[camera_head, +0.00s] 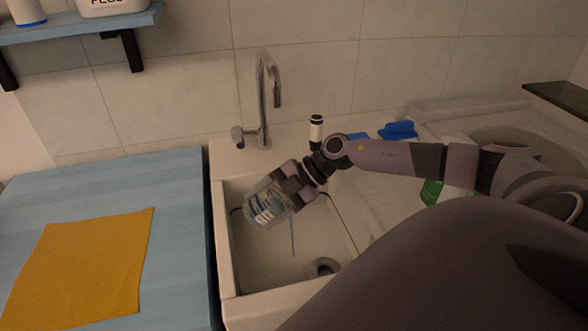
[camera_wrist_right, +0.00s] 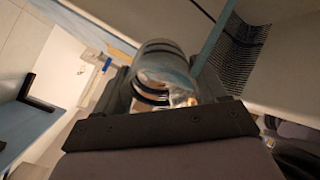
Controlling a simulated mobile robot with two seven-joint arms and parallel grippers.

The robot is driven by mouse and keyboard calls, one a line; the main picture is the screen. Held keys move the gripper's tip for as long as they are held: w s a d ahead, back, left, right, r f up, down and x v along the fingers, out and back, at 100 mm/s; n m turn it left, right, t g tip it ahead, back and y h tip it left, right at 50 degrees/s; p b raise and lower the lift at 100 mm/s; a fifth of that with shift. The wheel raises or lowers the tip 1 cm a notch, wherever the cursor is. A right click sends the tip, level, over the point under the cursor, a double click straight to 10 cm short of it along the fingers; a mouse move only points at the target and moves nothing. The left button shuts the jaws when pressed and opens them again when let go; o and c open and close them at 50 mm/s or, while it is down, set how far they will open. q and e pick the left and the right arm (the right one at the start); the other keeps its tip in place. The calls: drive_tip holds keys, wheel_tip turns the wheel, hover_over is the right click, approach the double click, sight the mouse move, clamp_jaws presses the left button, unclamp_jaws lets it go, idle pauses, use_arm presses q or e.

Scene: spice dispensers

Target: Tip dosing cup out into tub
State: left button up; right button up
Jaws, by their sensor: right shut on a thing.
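My right gripper (camera_head: 284,193) reaches in from the right and is shut on a clear dosing cup (camera_head: 263,208) with dark and white markings. The cup is tilted and held over the sink basin, which looks like the tub (camera_head: 262,268); whether anything is in the cup I cannot tell. In the right wrist view the clear cup (camera_wrist_right: 160,75) sits between the fingers of the right gripper (camera_wrist_right: 165,92). A thin pale blue line shows below the gripper in the basin; I cannot tell if it is liquid. My left gripper is not in view.
A chrome tap (camera_head: 264,100) stands behind the basin. A drain (camera_head: 325,266) is in its floor. A dark and white cylinder (camera_head: 316,130) and blue items (camera_head: 398,130) stand behind my arm. An orange cloth (camera_head: 80,268) lies on the blue worktop (camera_head: 165,190) at left.

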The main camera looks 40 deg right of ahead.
sight(264, 197)
drive_tip(key=shift+r+y, duration=0.15)
drive_tip(key=shift+y, duration=0.15)
drive_tip(key=shift+d+t+y+b, duration=0.15)
drive_tip(key=shift+t+y+b, duration=0.25)
drive_tip(key=shift+b, duration=1.15)
drive_tip(key=shift+r, duration=0.15)
drive_tip(key=shift+s+d+r+t+y+b, duration=0.2)
drive_tip(key=shift+t+y+b, duration=0.2)
drive_tip(key=shift+y+b, duration=0.75)
drive_tip(key=shift+s+d+r+t+y+b, duration=0.25)
drive_tip(key=shift+d+t+y+b, duration=0.25)
drive_tip(key=shift+b, duration=0.85)
drive_tip(key=shift+s+d+b, duration=0.1)
drive_tip(key=shift+d+b, duration=0.05)
drive_tip(key=shift+b, duration=0.2)
drive_tip(key=shift+d+r+t+y+b, duration=0.2)
drive_tip(key=shift+t+y+b, duration=0.1)
drive_tip(key=shift+y+b, duration=0.25)
drive_tip(key=shift+s+r+y, duration=0.1)
drive_tip(key=shift+r+y, duration=0.2)
